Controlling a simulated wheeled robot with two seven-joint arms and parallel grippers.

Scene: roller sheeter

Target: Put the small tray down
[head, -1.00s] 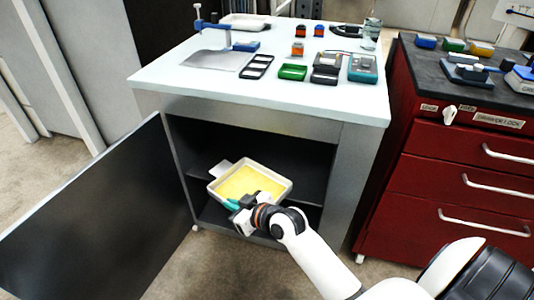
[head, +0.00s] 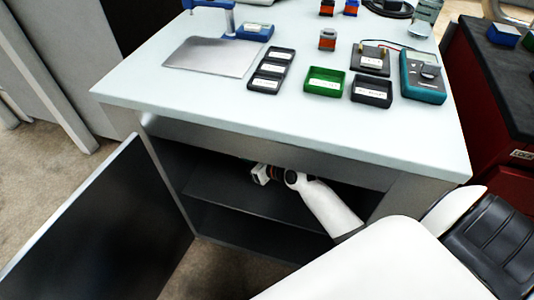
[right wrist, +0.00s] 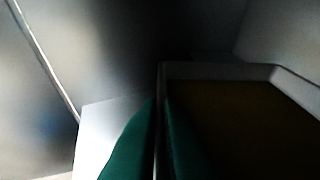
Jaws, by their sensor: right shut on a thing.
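The small tray (right wrist: 220,70) shows in the right wrist view, with a pale rim and a dark yellowish inside in shadow. My right gripper (right wrist: 160,110) has its green fingers shut on the tray's near wall, one finger on each side. In the head view the right arm reaches into the open cabinet, and its wrist (head: 268,174) is above the inner shelf (head: 240,196). The tray does not show in the head view. I cannot tell whether the tray touches the shelf. My left gripper is not in view.
The cabinet door (head: 100,225) stands open at the left. The pale worktop (head: 200,90) is above the arm and holds a metal plate (head: 212,56), a green bin (head: 324,80), black bins and a teal meter (head: 422,76). A red cabinet (head: 496,120) is at the right.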

